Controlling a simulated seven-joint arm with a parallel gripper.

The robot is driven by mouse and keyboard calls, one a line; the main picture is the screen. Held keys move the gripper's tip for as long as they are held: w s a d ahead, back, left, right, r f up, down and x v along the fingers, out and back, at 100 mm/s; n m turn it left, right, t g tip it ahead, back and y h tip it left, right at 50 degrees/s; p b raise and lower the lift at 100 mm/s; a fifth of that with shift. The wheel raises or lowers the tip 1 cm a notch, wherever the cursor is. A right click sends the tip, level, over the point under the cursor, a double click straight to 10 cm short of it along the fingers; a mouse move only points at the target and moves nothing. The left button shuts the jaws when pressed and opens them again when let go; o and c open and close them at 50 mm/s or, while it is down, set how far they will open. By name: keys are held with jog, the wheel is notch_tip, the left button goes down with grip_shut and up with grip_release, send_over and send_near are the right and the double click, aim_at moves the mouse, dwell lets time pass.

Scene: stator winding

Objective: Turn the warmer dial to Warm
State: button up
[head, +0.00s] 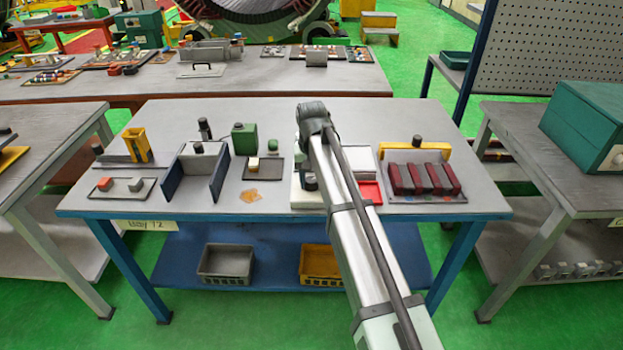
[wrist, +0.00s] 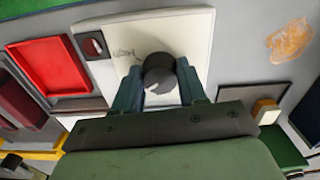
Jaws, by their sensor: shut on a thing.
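The warmer is a pale, flat panel, seen in the wrist view (wrist: 125,28) and partly behind my arm in the head view (head: 300,196). Its dial (wrist: 158,68) is a round black knob with a small white mark on its near face, toward the lower left. My gripper (wrist: 160,84) has one finger on each side of the dial and is shut on it.
A red tray (wrist: 50,65) lies beside the warmer. An orange stain (wrist: 289,40) marks the table on the other side. A dark tray with a pale block (wrist: 266,111) is close to the gripper. Dark red blocks (head: 422,178) stand in a rack at right.

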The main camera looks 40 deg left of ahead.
aim_at(312, 180)
dwell(0.4)
jog(key=o, duration=1.1)
jog(key=shift+c, duration=0.2)
notch_tip(312, 180, up, 14)
jog(key=shift+f, duration=0.1)
